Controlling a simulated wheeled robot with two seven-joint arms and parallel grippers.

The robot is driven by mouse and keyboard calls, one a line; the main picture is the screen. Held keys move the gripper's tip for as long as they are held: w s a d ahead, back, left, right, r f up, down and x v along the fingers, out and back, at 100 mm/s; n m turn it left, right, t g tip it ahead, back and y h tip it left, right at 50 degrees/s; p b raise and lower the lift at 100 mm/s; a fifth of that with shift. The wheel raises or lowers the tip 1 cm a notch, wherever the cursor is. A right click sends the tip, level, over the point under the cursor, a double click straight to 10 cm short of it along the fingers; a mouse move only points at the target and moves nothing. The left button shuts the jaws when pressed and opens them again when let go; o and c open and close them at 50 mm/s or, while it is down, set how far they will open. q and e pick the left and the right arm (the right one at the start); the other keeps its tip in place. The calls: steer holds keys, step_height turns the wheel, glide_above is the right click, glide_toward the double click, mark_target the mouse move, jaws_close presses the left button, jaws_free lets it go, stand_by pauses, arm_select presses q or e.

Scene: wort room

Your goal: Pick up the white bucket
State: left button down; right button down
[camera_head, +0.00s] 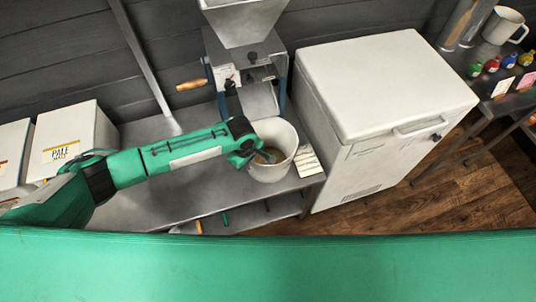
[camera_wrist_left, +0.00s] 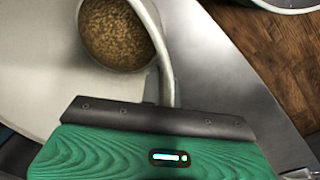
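The white bucket (camera_head: 272,172) stands upright on the metal bench below the mill, with brown grain inside. In the left wrist view its pale rim (camera_wrist_left: 165,45) curves down towards my gripper, and the grain (camera_wrist_left: 117,35) shows inside. My left arm reaches in from the left. My left gripper (camera_head: 266,157) is at the bucket's left side, its end overlapping the opening in the head view. My right gripper is not in view.
The grain mill (camera_head: 248,70) stands right behind the bucket. A white chest freezer (camera_head: 385,85) is close on the right. A white card (camera_head: 307,161) lies beside the bucket. White boxes (camera_head: 75,140) stand on the left. The bench (camera_head: 160,205) is bare in front.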

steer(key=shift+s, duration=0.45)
arm_select(q)
steer(key=shift+r, duration=0.2)
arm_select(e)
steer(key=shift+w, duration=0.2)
